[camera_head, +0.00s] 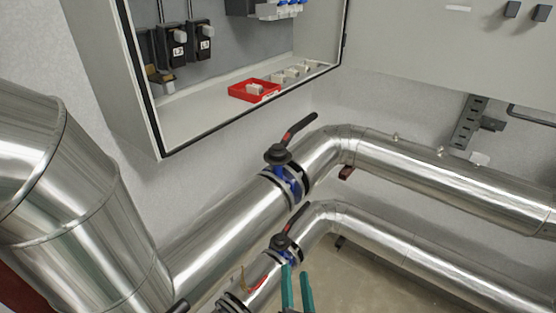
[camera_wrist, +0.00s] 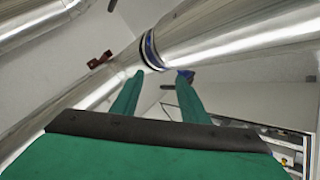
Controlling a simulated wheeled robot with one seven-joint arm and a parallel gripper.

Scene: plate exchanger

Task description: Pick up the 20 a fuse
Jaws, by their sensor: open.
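A red tray (camera_head: 236,94) stands on the floor of the open grey cabinet, with a small pale fuse-like block (camera_head: 255,89) in it. Several similar pale blocks (camera_head: 291,73) lie in a row to the right of the tray. Their labels are too small to read, so I cannot tell which is the 20 A fuse. My gripper (camera_head: 297,268) shows two teal fingers at the bottom of the head view, low over the pipes and well below the cabinet. In the wrist view my gripper (camera_wrist: 161,77) is open, with nothing between the fingers.
The cabinet's front lower edge (camera_head: 215,132) lies between my gripper and the tray. Black fuse holders (camera_head: 173,47) hang on its back wall. Large metal pipes (camera_head: 225,232) with black-handled valves (camera_head: 278,154) run below. The cabinet door (camera_head: 445,65) stands open at right.

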